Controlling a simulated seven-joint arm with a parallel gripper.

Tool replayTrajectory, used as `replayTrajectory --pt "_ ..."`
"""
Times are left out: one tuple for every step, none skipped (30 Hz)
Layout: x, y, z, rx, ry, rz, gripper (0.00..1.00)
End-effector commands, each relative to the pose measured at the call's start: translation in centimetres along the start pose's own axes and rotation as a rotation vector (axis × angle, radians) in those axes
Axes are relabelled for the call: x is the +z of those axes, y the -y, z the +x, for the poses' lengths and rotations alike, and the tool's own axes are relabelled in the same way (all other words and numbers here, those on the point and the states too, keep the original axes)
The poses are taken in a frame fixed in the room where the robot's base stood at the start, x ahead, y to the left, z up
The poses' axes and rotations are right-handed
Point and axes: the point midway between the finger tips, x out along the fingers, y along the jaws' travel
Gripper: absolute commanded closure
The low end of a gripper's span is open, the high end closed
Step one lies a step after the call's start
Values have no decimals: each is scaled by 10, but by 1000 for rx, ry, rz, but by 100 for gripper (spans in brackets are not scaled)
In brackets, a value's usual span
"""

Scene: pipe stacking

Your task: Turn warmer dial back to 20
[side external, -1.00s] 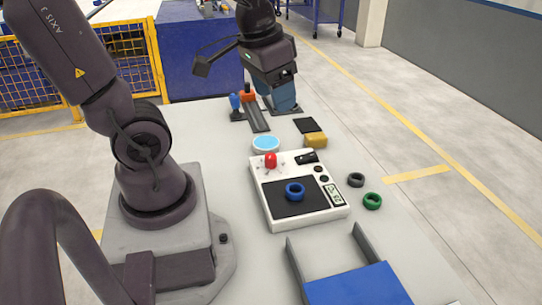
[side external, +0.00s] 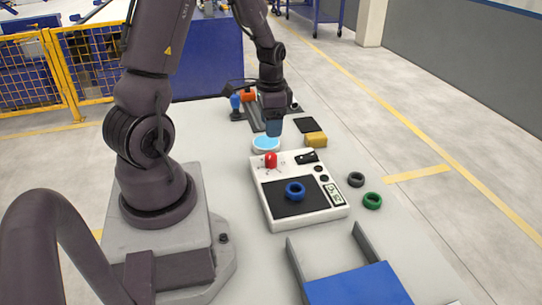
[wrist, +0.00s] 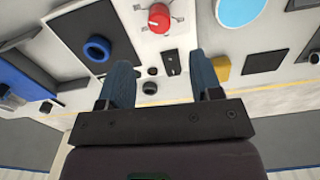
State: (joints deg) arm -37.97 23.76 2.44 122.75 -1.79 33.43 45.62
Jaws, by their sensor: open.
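The warmer (side external: 258,190) is a white box with a black plate on top, and a blue ring (side external: 295,191) lies on that plate. Its red dial (side external: 271,160) stands on the far left part of the panel; it also shows at the top of the wrist view (wrist: 158,18). The tick marks beside the dial are too small to read. My gripper (side external: 273,132) is open, with its blue fingers (wrist: 163,72) apart and nothing between them. It hangs beyond the warmer's far edge, near the light blue disc, apart from the dial.
The light blue disc (side external: 266,145), a yellow block (side external: 315,139) and a black pad (side external: 304,125) lie behind the warmer. A black ring (side external: 356,180) and a green ring (side external: 372,201) lie to its right. A blue tray (side external: 358,286) with grey rails stands in front.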

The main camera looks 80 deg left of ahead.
Motion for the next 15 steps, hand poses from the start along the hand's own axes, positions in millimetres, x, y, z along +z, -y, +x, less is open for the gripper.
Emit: replayTrajectory --pt "1 -1 12 6 6 -1 41" --pt "1 -1 18 6 6 -1 41" --pt "1 -1 27 6 7 -1 41" --pt "2 -1 34 6 6 -2 41" --pt "1 -1 40 6 7 -2 41" --pt "2 -1 49 6 7 -2 41" --pt "2 -1 55 6 6 -2 41" --pt "1 -1 61 6 6 -2 41" --pt "1 -1 68 5 5 -2 41" --pt "1 -1 73 5 5 -2 41" --pt "1 -1 78 4 5 -2 41" --pt "1 -1 84 5 5 -2 41" --pt "1 -1 88 4 4 -2 41" --pt "1 -1 91 4 4 -2 41" --pt "1 -1 95 4 4 -2 41"
